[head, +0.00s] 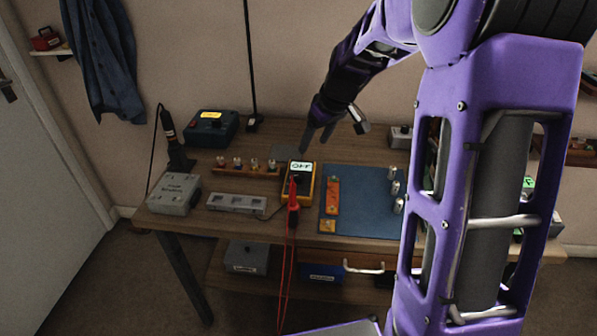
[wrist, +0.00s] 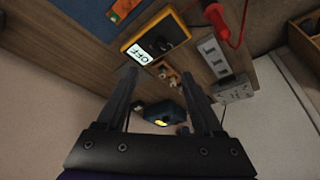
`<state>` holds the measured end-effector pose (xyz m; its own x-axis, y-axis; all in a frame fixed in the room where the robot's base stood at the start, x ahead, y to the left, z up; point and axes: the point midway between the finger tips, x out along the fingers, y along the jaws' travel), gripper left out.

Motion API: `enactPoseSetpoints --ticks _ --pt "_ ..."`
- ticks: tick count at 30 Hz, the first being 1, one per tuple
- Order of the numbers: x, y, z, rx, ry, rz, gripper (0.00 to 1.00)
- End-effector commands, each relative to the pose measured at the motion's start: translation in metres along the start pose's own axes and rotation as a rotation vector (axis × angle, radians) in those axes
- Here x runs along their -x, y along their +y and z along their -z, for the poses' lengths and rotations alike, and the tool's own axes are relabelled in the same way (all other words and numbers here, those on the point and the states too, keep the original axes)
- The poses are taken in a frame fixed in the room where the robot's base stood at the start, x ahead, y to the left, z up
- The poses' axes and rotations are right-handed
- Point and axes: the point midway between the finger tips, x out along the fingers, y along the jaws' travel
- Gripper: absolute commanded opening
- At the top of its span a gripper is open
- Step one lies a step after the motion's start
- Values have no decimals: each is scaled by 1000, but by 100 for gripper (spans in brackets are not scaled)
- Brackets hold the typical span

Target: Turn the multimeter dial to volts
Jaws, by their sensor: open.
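The yellow multimeter (head: 299,184) stands on the wooden workbench, its display reading OFF. Its red probe (head: 293,197) and leads hang in front of it over the bench edge. In the wrist view the multimeter (wrist: 171,28) appears upside down, with its dark round dial (wrist: 157,45) near the display. My gripper (head: 319,141) is above and behind the multimeter in the head view, apart from it. In the wrist view the gripper (wrist: 162,85) has its two fingers spread with nothing between them. The exact pointer direction of the dial is too small to tell.
A blue mat (head: 367,205) with an orange strip (head: 332,195) lies right of the multimeter. A power strip (head: 236,203), a grey box (head: 174,194), a soldering iron in its stand (head: 172,140) and a dark blue box (head: 212,129) are to the left.

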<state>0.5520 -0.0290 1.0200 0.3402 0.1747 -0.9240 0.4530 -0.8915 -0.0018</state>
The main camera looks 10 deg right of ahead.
Motion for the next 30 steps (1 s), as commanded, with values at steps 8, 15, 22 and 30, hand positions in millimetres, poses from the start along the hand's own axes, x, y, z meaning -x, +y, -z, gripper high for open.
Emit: enactPoseSetpoints --ticks 8,15,22,30 --pt "-63 -1 -1 2 -3 3 68" --pt "-113 -1 0 2 -2 2 68" --pt "-143 0 0 2 0 0 68" --pt "-151 0 0 2 1 -2 68"
